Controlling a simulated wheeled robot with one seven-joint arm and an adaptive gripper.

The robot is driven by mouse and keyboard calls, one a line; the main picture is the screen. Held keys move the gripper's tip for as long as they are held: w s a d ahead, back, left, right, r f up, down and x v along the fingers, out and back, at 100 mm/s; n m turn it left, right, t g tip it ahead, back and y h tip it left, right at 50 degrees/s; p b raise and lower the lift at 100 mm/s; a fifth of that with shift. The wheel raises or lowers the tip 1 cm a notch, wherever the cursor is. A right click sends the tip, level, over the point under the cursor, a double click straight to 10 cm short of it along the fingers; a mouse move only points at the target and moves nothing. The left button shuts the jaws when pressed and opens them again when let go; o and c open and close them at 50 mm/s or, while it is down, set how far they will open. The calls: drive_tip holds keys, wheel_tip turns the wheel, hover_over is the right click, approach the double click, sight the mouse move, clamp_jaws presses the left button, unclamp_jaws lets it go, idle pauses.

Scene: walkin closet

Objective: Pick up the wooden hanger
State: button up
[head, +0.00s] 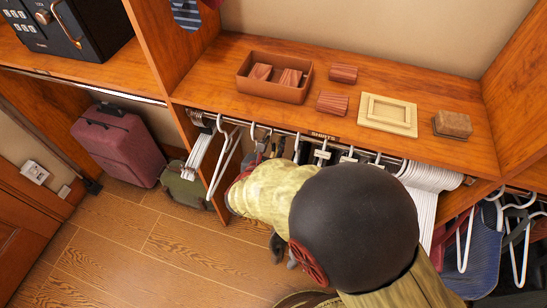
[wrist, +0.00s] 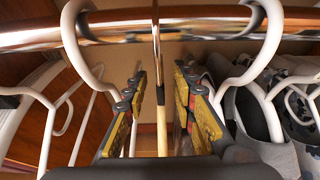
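The wooden hanger (wrist: 162,135) hangs from the metal rail (wrist: 200,30) in the middle of the wrist view. Its thin hook runs up to the rail, and its pale wooden body shows edge-on below. My gripper (wrist: 162,100) is open, with one finger on each side of the hanger. Gaps show between both fingers and the wood, so it appears untouched. The lower part of the hanger is hidden behind my gripper. In the head view my arm covers most of this spot, and I cannot make out the wooden hanger there.
White hangers (wrist: 75,50) hang close on both sides of my gripper, with grey clothing (wrist: 250,115) at right. Above the rail, a wooden shelf (head: 230,55) holds a brown tray (head: 274,92), blocks and a cream frame (head: 388,114). A red suitcase (head: 118,145) stands left; floor in front is clear.

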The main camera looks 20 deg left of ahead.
clamp_jaws()
idle(0.6)
